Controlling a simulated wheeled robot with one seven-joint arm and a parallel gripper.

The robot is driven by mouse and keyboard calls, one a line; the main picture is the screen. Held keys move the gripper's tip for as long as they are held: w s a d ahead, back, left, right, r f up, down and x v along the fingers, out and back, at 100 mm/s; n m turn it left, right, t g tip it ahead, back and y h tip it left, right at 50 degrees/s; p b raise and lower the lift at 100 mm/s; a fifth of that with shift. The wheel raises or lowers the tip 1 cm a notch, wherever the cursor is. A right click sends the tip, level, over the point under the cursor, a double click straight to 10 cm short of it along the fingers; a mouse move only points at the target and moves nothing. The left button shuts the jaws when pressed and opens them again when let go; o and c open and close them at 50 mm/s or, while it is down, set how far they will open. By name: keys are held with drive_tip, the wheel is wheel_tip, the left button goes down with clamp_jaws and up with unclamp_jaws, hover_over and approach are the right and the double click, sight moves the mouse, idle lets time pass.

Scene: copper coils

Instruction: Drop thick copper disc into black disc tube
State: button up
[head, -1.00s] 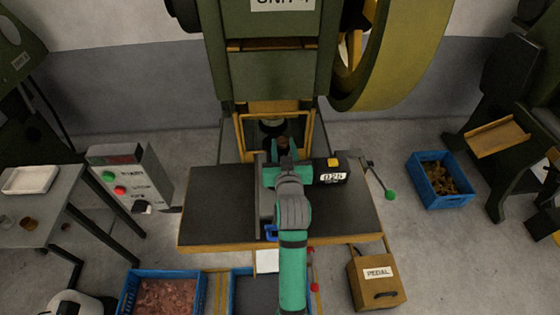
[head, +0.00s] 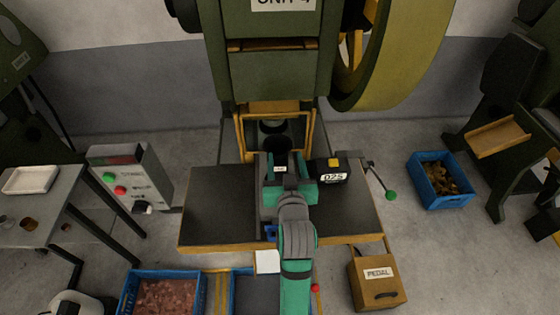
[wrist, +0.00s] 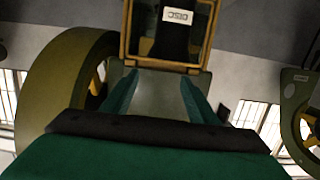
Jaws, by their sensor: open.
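My gripper (head: 281,161) is over the press table in the head view, with its jaws pointing away toward the press opening. In the wrist view its two green fingers (wrist: 159,82) stand apart, with nothing seen between them. The black disc tube (wrist: 175,40) carries a pale label reading DISC and stands inside a yellow frame beyond the fingertips. In the head view the dark tube (head: 278,144) shows just past my gripper, its lower part hidden. No copper disc can be made out in either current view; the tube's inside is too dark to read.
The yellow frame (head: 241,138) surrounds the press opening. Blue crates (head: 128,292) stand in front. A lever with a green knob (head: 391,195) is at the right.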

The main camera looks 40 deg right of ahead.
drive_tip(key=v, duration=0.4)
idle(0.4)
